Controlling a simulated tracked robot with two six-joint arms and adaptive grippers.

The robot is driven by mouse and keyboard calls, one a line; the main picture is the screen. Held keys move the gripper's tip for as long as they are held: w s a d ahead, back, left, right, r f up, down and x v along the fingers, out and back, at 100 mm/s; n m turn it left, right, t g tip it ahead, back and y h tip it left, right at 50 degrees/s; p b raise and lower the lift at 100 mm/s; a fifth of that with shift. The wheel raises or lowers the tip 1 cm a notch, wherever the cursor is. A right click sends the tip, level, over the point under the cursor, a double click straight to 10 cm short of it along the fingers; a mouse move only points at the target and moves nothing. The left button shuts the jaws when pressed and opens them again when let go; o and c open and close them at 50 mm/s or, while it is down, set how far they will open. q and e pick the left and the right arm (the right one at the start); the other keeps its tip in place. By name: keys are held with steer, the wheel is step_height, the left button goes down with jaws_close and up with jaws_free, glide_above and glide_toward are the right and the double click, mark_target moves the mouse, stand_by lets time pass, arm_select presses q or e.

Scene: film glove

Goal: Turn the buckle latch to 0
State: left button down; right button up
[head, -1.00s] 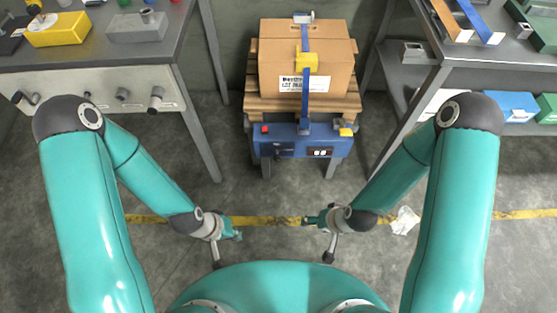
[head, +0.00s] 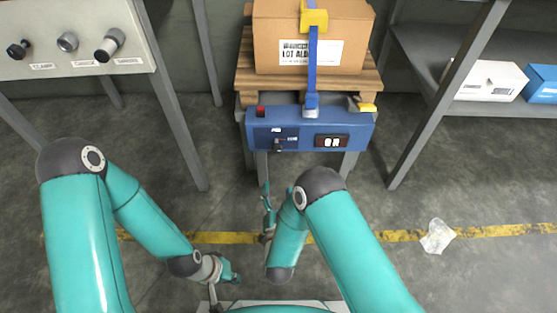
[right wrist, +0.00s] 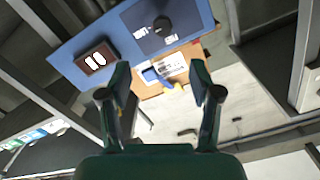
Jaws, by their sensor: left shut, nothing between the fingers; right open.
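A blue control box (head: 359,131) stands below the strapped carton. Its front carries a dark knob (head: 279,145) on a dark plate and a small display (head: 331,141) to its right. In the right wrist view, the knob (right wrist: 162,25) appears above the open fingers (right wrist: 160,80). My left gripper (head: 232,279) is shut and empty, low in view.
The carton (head: 275,30) sits on a wooden pallet (head: 250,78). A grey panel (head: 70,60) with several knobs stands at upper left. A shelf (head: 425,65) with white and blue boxes is at right. Crumpled plastic (head: 437,236) lies on the floor.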

mark_target(277, 151)
steer(key=w+b, duration=0.2)
steer(key=w, duration=0.5)
steer(key=w+b, duration=0.3)
steer(key=w, duration=0.5)
steer(key=shift+w+a+f, duration=0.15)
steer(key=shift+w, duration=0.05)
steer(key=shift+w+b, duration=0.3)
steer(key=shift+w, duration=0.35)
steer(key=c, duration=1.1)
steer(key=shift+c, duration=0.3)
